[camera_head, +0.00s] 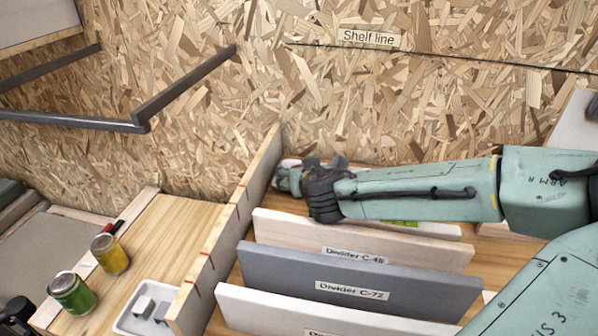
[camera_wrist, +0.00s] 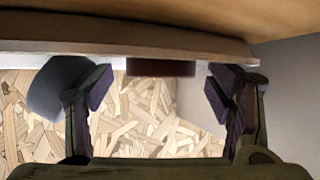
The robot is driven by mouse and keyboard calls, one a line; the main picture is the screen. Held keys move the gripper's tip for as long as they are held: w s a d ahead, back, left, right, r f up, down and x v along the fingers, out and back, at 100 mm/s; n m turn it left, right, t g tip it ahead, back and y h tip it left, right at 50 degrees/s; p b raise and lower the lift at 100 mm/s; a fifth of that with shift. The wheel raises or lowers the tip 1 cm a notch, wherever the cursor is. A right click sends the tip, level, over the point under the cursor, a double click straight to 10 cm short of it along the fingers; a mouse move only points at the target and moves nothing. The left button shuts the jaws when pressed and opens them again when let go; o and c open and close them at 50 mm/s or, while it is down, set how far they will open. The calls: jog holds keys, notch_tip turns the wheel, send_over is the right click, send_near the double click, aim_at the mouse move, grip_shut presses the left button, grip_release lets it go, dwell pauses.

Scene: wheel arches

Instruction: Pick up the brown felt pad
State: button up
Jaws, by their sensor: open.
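The brown felt pad appears to be the small dark brown block (camera_wrist: 160,68) at the upper middle of the wrist view, against a white strip. My gripper (camera_wrist: 160,92) is open. Its two fingers stand left and right of the block in the picture, with clear gaps to it and nothing between the pads. I cannot tell whether the block lies at fingertip depth. In the head view, my gripper (camera_head: 287,179) is behind the divider boards, close to the wooden side board. Its fingers are mostly hidden there, and the pad is not visible.
A grey rounded thing (camera_wrist: 60,86) lies beside the left finger. A grey wall (camera_wrist: 290,85) stands close on the right. Divider C-48 (camera_head: 365,240) and Divider C-72 (camera_head: 350,288) stand in front of my arm. Two cans (camera_head: 110,254) and a white tray (camera_head: 128,322) are left.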

jog(key=shift+s+r, duration=0.1)
jog(key=shift+c, duration=0.5)
jog(key=c, duration=0.9)
